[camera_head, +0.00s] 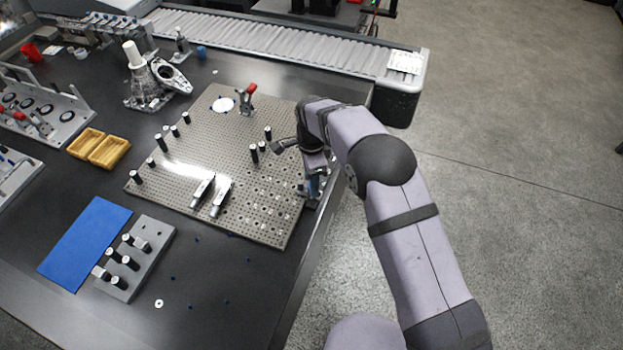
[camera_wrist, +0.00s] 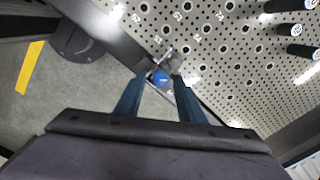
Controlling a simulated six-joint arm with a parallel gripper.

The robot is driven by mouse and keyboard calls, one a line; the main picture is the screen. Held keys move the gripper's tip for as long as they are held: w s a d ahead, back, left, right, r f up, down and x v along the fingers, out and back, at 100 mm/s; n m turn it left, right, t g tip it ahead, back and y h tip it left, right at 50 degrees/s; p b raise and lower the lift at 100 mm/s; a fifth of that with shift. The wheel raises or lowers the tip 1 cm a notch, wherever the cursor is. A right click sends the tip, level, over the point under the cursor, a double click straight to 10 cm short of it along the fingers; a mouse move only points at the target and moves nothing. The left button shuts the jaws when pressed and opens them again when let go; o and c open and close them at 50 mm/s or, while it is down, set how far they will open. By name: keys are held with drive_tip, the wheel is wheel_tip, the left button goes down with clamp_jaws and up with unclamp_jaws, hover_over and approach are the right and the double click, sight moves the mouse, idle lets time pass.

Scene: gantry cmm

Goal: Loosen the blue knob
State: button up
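The blue knob (camera_wrist: 161,77) shows in the wrist view, on a small metal fitting (camera_wrist: 168,62) at the edge of the perforated plate (camera_wrist: 215,75). My gripper (camera_wrist: 160,80) is open, its two dark blue fingers spread to either side of the knob in the picture. I cannot tell how far the knob lies beyond the fingertips, and no contact is visible. In the head view my gripper (camera_head: 314,186) points down at the right edge of the plate (camera_head: 262,205). The arm and gripper mostly hide the knob there.
Black posts (camera_head: 254,152) stand on the plate to the left of my gripper. Two grey blocks (camera_head: 212,194) and a red-handled clamp (camera_head: 247,97) are also on it. The conveyor (camera_head: 290,42) runs behind. The table's right edge is close, with open floor beyond.

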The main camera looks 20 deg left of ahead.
clamp_jaws()
drive_tip(key=shift+n, duration=0.8)
drive_tip(key=shift+o, duration=1.3)
unclamp_jaws()
drive_tip(key=shift+r, duration=0.15)
drive_tip(key=shift+r+b, duration=0.95)
drive_tip(key=shift+r, duration=2.6)
